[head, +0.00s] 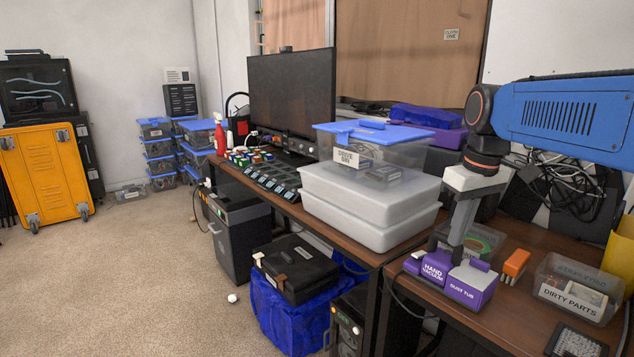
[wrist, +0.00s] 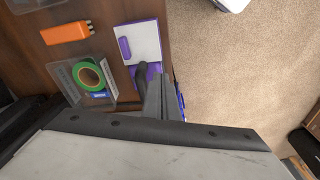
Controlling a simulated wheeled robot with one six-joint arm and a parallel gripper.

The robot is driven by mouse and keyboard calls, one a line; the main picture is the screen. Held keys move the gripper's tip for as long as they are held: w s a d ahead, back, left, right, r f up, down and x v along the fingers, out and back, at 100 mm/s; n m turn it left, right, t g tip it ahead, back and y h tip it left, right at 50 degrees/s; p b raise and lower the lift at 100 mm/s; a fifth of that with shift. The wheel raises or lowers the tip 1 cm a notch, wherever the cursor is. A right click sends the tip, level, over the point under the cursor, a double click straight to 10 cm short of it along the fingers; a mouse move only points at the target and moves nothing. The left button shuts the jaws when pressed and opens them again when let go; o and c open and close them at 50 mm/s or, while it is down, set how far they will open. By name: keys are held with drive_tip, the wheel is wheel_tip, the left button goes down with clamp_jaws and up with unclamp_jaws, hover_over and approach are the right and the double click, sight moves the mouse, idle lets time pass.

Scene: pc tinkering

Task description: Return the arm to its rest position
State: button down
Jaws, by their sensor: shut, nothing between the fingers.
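My gripper (head: 456,255) is at the right, pointing down with its fingers shut and empty. My blue arm reaches in from the right in the head view.
An orange block (head: 515,264) and a clear dirty parts bin (head: 578,288) stand to the right. A clear tray with green tape (wrist: 88,75) is close beside the fingers. White lidded boxes (head: 365,208) stand left of my gripper. Carpet (head: 150,270) is open at the left.

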drive_tip(key=s+f+m+t, duration=0.3)
drive_tip(key=s+f+m, duration=0.1)
drive_tip(key=s+f, duration=1.2)
drive_tip(key=s, duration=0.3)
drive_tip(key=shift+a+h, duration=0.2)
drive_tip(key=shift+h, duration=0.1)
drive_tip(key=shift+s, duration=0.1)
